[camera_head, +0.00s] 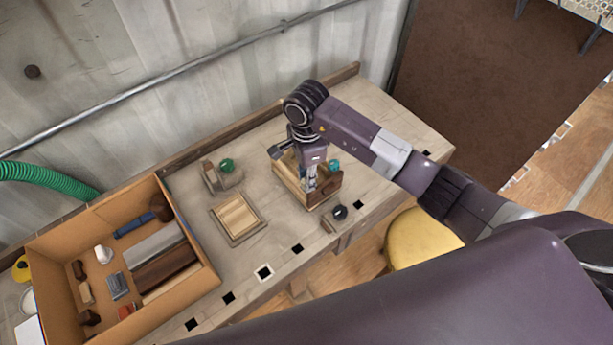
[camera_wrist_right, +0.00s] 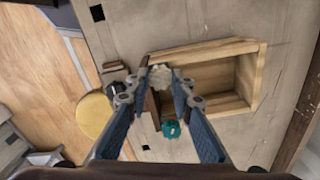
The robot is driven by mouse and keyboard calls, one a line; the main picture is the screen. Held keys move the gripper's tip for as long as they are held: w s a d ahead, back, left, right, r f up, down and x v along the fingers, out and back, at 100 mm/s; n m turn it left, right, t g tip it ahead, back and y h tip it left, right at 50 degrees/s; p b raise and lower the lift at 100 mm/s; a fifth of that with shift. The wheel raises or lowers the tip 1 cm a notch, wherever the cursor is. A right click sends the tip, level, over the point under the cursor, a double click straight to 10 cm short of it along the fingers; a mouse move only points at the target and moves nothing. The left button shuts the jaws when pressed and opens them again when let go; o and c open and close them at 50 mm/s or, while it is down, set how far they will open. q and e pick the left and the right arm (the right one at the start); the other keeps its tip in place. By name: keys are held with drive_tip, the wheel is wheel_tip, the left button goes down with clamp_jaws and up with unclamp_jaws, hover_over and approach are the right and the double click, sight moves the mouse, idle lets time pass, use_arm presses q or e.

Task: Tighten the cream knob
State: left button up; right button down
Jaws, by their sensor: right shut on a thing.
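My right gripper (camera_head: 311,187) reaches down from above onto the front side of a small open wooden box (camera_head: 290,182). In the right wrist view, the cream knob (camera_wrist_right: 159,77) lies between its two fingertips, and the gripper is shut on it. The knob sits at the darker end wall of the box (camera_wrist_right: 215,55); in the head view the gripper hides it. A teal knob (camera_wrist_right: 171,129) is beside it near the same wall, and it also shows in the head view (camera_head: 333,166). My left gripper is not in view.
A small block with a black knob (camera_head: 340,212) stands right of the box near the bench's front edge. A green knob on a stand (camera_head: 227,165) and a framed wooden plate (camera_head: 237,216) are left. A cardboard tray (camera_head: 207,268) of loose items lies further left.

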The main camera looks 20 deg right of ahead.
drive_tip(key=m+b, duration=0.2)
drive_tip(key=b, duration=0.1)
drive_tip(key=shift+d+f+m, duration=0.1)
drive_tip(key=shift+f+m, duration=0.1)
drive_tip(key=shift+m, duration=0.1)
drive_tip(key=m+b, duration=0.2)
drive_tip(key=shift+m, duration=0.3)
drive_tip(key=m+b, duration=0.3)
drive_tip(key=m, duration=0.2)
drive_tip(key=shift+r, duration=0.1)
drive_tip(key=m+b, duration=0.2)
drive_tip(key=m, duration=0.3)
drive_tip(key=shift+r+m+b, duration=0.15)
drive_tip(key=shift+m+b, duration=0.15)
drive_tip(key=shift+b, duration=0.05)
drive_tip(key=c, duration=1.7)
unclamp_jaws()
